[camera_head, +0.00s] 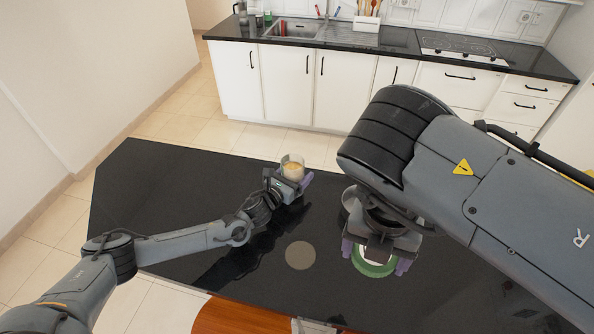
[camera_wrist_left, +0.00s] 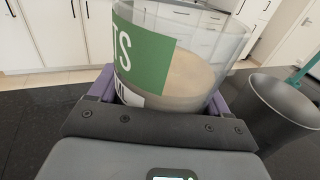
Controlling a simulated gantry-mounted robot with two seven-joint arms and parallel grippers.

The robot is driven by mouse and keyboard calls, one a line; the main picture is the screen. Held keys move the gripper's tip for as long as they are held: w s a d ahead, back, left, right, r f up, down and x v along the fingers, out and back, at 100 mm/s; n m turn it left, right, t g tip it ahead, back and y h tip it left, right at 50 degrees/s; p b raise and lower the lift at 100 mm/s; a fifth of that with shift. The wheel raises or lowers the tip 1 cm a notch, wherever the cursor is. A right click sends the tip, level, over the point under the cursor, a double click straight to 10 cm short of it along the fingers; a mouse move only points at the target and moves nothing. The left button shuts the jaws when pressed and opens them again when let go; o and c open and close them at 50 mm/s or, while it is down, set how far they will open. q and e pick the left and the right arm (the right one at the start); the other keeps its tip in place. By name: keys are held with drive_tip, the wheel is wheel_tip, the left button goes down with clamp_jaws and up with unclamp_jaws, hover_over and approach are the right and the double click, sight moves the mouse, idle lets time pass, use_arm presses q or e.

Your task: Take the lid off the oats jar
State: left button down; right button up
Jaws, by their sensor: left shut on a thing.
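The oats jar (camera_head: 292,169) is clear glass, partly filled with pale oats, at the far edge of the black table. My left gripper (camera_head: 294,181) is shut on it. No lid shows on the jar in the head view. My right gripper (camera_head: 376,256) points down at a green-rimmed round thing (camera_head: 373,268) with a pale middle, between its purple fingers. I cannot tell whether this is the lid or whether the fingers grip it.
A grey metal container (camera_head: 349,199) stands right of the jar, partly behind my right arm; it also shows in the left wrist view (camera_wrist_left: 272,115). A flat grey-brown disc (camera_head: 300,255) lies on the black table (camera_head: 150,210). The table's left part is clear.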

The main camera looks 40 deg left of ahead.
use_arm(q)
drive_tip(key=shift+f, duration=0.85)
drive_tip(key=shift+f, duration=0.15)
unclamp_jaws()
